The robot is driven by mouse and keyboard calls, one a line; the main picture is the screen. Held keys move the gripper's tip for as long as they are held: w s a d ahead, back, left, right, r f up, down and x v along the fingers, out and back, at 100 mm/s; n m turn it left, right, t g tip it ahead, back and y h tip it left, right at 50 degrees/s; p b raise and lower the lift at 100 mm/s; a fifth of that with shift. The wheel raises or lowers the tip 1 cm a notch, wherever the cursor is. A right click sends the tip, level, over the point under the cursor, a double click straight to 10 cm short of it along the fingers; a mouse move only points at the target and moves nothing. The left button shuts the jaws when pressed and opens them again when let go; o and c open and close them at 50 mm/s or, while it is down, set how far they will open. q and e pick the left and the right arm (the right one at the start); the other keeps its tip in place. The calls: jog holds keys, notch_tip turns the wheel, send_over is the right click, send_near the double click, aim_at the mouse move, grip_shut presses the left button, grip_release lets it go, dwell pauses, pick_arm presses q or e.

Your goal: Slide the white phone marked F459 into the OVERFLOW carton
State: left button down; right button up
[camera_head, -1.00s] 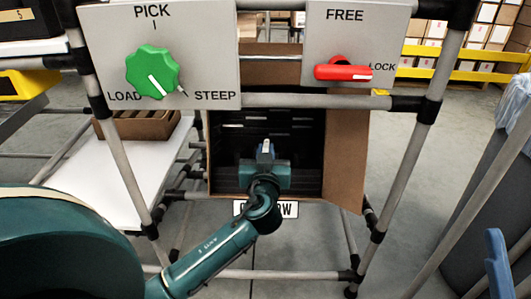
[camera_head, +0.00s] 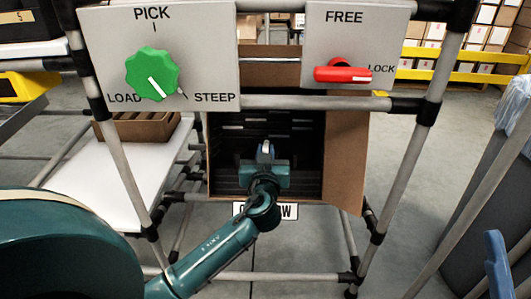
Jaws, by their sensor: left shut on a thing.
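The OVERFLOW carton (camera_head: 345,150) is a brown open box in the pipe frame, its dark inside facing me. A white label (camera_head: 284,211) below it is partly hidden by my arm; only its end letters show. My left gripper (camera_head: 266,155) is in front of the carton's opening, with the dark inside behind it. It is shut on a small, pale upright thing, seen almost edge-on, which appears to be the white phone (camera_head: 266,146). The F459 mark cannot be read. I cannot tell whether the phone's tip is inside the carton.
A panel with a green knob (camera_head: 153,75) marked LOAD, PICK and STEEP hangs above left. A panel with a red lever (camera_head: 343,74) marked FREE and LOCK hangs above right. Grey pipes (camera_head: 346,240) frame the carton. A white surface (camera_head: 100,180) lies to the left.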

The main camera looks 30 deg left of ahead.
pick_arm(q)
jog(key=shift+w+a+f, duration=0.25)
jog(key=shift+w+a, duration=0.05)
jog(key=shift+w, duration=0.2)
jog(key=shift+w+a+f, duration=0.25)
jog(key=shift+w+a, duration=0.05)
jog(key=shift+w, duration=0.2)
jog(key=shift+w+f, duration=0.1)
jog(key=shift+w+a+f, duration=0.45)
jog(key=shift+w+f, duration=0.05)
jog(key=shift+w, duration=0.2)
jog(key=shift+w+a+f, duration=0.4)
jog(key=shift+w+f, duration=0.05)
jog(key=shift+w, duration=0.2)
jog(key=shift+w+a+f, duration=0.45)
jog(key=shift+w+f, duration=0.05)
jog(key=shift+w, duration=0.2)
jog(key=shift+w+a+f, duration=0.25)
jog(key=shift+w+a, duration=0.05)
jog(key=shift+w, duration=0.2)
dwell(1.2)
dwell(0.3)
jog(key=c, duration=1.3)
grip_release()
jog(key=shift+f, duration=0.1)
jog(key=shift+c, duration=0.2)
